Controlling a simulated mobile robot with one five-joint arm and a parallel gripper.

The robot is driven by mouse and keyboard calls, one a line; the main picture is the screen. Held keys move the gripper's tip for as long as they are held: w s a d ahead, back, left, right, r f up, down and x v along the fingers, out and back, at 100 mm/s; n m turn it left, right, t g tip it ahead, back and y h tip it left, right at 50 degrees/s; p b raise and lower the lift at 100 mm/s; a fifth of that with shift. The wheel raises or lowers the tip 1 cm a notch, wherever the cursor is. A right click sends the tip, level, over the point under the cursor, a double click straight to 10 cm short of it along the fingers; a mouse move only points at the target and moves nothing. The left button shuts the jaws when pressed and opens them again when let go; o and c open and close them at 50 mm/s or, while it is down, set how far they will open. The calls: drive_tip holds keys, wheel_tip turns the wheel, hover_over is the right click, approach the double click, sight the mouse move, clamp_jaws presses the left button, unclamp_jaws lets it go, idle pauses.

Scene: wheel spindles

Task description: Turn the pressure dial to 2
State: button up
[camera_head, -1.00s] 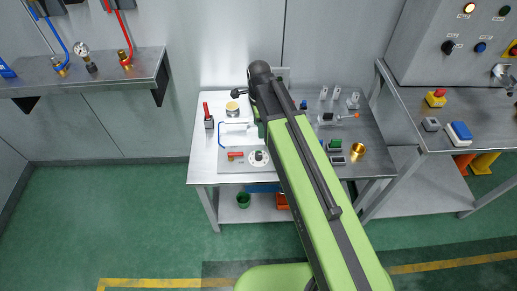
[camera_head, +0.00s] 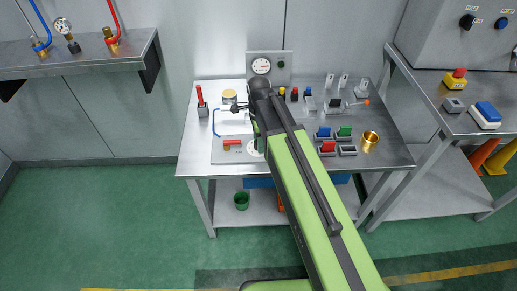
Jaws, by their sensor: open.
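A white round dial (camera_head: 254,149) lies on the pale plate of the middle bench. My arm covers most of it, so its knob and setting cannot be read. An upright gauge (camera_head: 261,66) with a white face stands on a grey panel at the bench's back; its marks are too small to read. What seems to be my gripper (camera_head: 239,106) is a small dark shape left of my arm's end. It is above the plate, up and left of the dial, and apart from it. It looks empty; my arm hides part of it.
A red-handled lever (camera_head: 201,97) and a red handle (camera_head: 232,143) are left of the dial. A yellow-topped cylinder (camera_head: 229,97) is behind. Coloured switches (camera_head: 328,148) and a brass cup (camera_head: 370,140) fill the right. A second bench (camera_head: 440,135) stands at right. The green floor at left is clear.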

drive_tip(key=shift+f, duration=0.1)
clamp_jaws()
idle(0.3)
